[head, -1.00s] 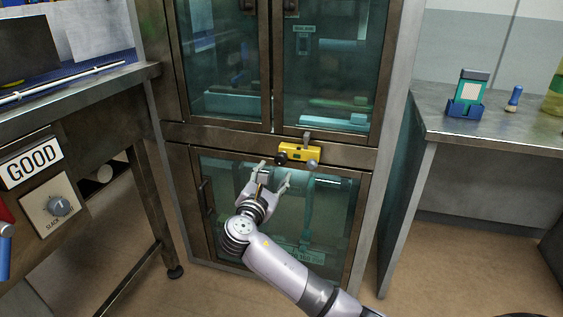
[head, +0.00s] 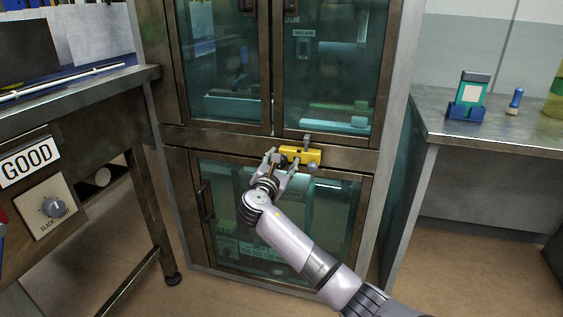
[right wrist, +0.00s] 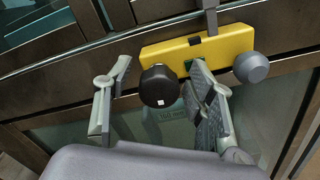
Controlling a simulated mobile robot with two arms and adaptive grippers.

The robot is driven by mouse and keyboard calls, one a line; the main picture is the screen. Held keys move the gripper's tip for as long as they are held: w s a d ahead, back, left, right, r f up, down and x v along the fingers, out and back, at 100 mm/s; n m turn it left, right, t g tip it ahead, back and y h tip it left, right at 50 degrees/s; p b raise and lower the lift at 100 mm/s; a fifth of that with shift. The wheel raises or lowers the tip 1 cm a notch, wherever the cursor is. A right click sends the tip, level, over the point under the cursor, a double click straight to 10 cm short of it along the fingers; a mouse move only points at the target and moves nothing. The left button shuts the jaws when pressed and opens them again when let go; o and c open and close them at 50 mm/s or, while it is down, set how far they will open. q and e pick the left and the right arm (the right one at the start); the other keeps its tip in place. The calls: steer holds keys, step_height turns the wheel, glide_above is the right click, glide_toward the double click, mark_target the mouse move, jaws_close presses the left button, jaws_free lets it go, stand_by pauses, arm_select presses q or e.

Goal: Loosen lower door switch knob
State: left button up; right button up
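The yellow door switch (head: 308,154) is mounted on the rail between the upper and lower cabinet doors. It also shows in the right wrist view (right wrist: 225,42), with a dark round knob (right wrist: 160,86) at its left and a grey round knob (right wrist: 251,67) at its right. My right gripper (head: 281,160) is at the left part of the switch, and in the right wrist view (right wrist: 157,75) its fingers are open, one on either side of the dark knob. A gap shows between the left finger and the knob; the right finger is closer. My left gripper is not in view.
The lower glass door (head: 330,215) is shut behind my right arm. A workbench (head: 75,100) with a dial stands at the left. A metal table (head: 500,130) with a blue holder and a brush stands at the right.

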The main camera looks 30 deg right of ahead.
steer(key=c, duration=1.1)
steer(key=shift+c, duration=0.2)
steer(key=shift+m, duration=0.3)
